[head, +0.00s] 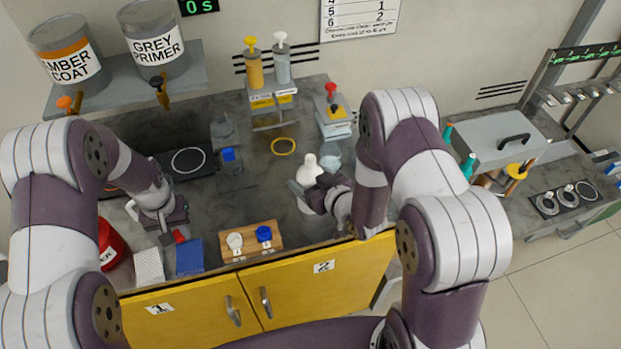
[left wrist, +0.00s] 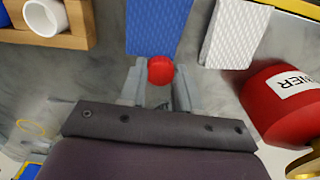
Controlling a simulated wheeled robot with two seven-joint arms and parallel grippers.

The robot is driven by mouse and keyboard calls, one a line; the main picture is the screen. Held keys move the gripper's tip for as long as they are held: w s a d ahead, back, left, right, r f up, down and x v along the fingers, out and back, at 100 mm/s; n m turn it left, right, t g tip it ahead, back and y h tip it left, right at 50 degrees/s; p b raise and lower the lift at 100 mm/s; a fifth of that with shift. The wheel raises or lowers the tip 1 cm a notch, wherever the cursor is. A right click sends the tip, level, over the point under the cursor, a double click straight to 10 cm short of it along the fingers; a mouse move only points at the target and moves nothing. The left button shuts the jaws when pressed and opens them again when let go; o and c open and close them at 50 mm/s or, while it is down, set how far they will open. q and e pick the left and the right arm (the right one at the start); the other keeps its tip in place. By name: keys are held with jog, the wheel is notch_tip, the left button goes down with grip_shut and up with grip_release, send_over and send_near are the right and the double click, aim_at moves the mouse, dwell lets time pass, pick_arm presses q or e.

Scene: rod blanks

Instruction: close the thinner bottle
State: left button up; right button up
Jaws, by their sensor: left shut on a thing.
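The thinner bottle is a red container (head: 110,245) with a white label, at the left end of the bench. In the left wrist view the red container (left wrist: 275,105) lies to the right of the fingers, apart from them, with a brass-coloured part at the lower right edge. My left gripper (head: 172,238) is shut on a small red cap (head: 179,236), which also shows between the fingertips in the left wrist view (left wrist: 160,69). My right gripper (head: 303,194) is by a white bottle (head: 310,168); whether its fingers hold the bottle is unclear.
A white pad (head: 149,266) and a blue pad (head: 190,257) lie near the front edge. A wooden block (head: 251,241) with a white and a blue cap is right of them. Pump bottles (head: 254,68) stand at the back. The bench middle is fairly clear.

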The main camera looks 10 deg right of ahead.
jog(key=o, duration=0.4)
jog(key=shift+r+p, duration=0.25)
jog(key=shift+p, duration=0.05)
jog(key=v, duration=1.2)
jog(key=shift+b, duration=0.4)
jog(key=shift+w+f, duration=0.1)
jog(key=shift+w, duration=0.05)
